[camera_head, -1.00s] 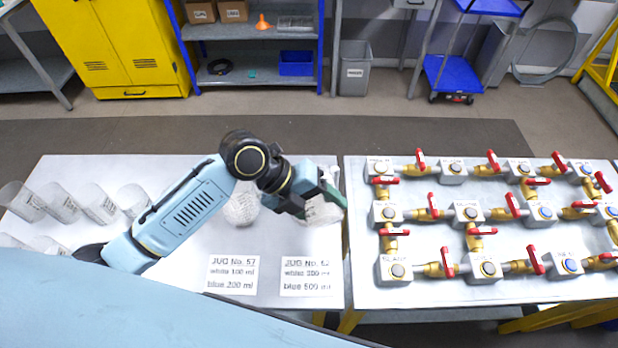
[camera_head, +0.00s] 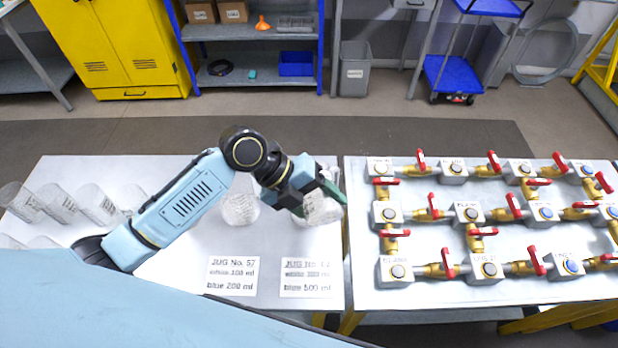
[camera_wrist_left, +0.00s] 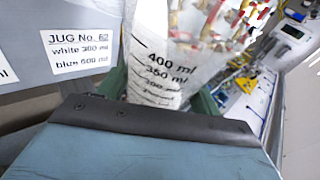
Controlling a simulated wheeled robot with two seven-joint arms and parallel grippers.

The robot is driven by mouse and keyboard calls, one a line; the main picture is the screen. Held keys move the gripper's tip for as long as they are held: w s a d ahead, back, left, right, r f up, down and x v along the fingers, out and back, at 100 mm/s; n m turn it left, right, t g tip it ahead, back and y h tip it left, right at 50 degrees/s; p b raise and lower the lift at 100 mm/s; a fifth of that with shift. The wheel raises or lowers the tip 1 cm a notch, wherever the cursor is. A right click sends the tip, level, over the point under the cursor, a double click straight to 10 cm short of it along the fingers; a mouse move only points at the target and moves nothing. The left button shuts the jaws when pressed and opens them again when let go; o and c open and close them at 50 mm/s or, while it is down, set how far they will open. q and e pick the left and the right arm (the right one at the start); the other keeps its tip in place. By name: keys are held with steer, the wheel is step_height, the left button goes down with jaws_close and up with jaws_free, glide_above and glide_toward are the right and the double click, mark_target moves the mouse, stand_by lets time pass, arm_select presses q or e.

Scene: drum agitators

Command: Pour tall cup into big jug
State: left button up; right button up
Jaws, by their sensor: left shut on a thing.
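My left gripper (camera_head: 322,202) is shut on a clear graduated cup (camera_head: 318,209), held over the right end of the left table. In the left wrist view the cup (camera_wrist_left: 160,78) shows black marks such as 400 ml and 350 ml, between the green fingers. The cup looks tilted; I cannot tell whether liquid is leaving it. My right gripper is not in view.
Two jug cards lie in front, JUG No. 57 (camera_head: 231,276) and another (camera_head: 308,277), read as No. 62 in the wrist view (camera_wrist_left: 79,52). Several clear cups (camera_head: 60,204) stand at the left. A table with brass valves and red handles (camera_head: 431,208) adjoins at the right.

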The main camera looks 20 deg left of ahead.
arm_select(q)
steer(key=shift+w+a, duration=0.1)
steer(key=shift+a, duration=0.2)
steer(key=shift+d+r, duration=0.15)
steer(key=shift+d, duration=0.1)
steer(key=shift+a, duration=0.3)
steer(key=shift+d+r+g, duration=0.2)
steer(key=shift+d+g, duration=0.05)
steer(key=shift+g, duration=0.05)
steer(key=shift+w+a+n+h, duration=0.1)
steer(key=shift+a+n+h, duration=0.2)
steer(key=shift+d+r, duration=0.15)
steer(key=shift+d, duration=0.1)
steer(key=shift+w+a+r+g, duration=0.1)
steer(key=shift+a+g, duration=0.2)
steer(key=shift+d+r, duration=0.1)
steer(key=shift+d, duration=0.15)
steer(key=shift+s+d, duration=0.1)
steer(key=shift+s, duration=0.1)
steer(key=shift+s+d+f+t, duration=0.1)
steer(key=shift+s+f+t, duration=0.1)
steer(key=shift+f+t, duration=0.5)
steer(key=shift+s+d+m+t+y+p, duration=0.1)
steer(key=shift+s+m+t+y+p, duration=0.25)
steer(key=shift+y, duration=0.25)
steer(key=shift+s+d, duration=0.1)
